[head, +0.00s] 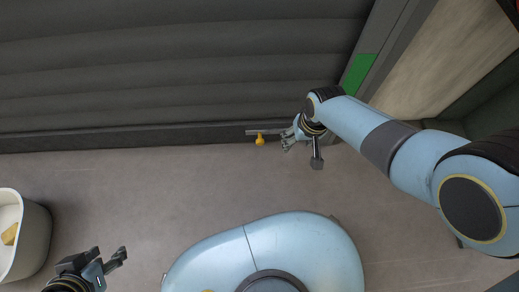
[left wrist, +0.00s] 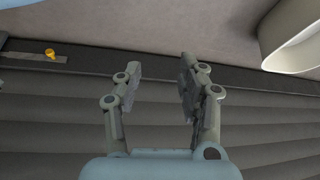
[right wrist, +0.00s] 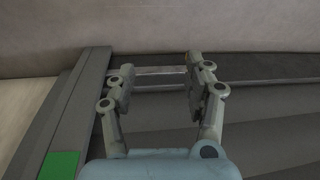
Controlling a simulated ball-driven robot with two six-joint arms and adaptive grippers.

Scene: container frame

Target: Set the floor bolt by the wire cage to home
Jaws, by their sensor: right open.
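The floor bolt shows as a yellow knob (head: 260,140) on a thin grey metal strip (head: 252,132) along the foot of the dark ribbed wall. In the left wrist view the knob (left wrist: 50,52) and strip (left wrist: 30,59) lie at the upper left. My right gripper (head: 285,141) is open and empty, just right of the knob and apart from it. My left gripper (head: 109,257) is open and empty at the lower left. No wire cage is visible.
A white rounded bin (head: 35,235) with a yellowish item (head: 10,234) stands at the left edge. A green patch (head: 358,73) marks the grey post right of the ribbed wall. The floor (head: 160,185) between bin and knob is clear.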

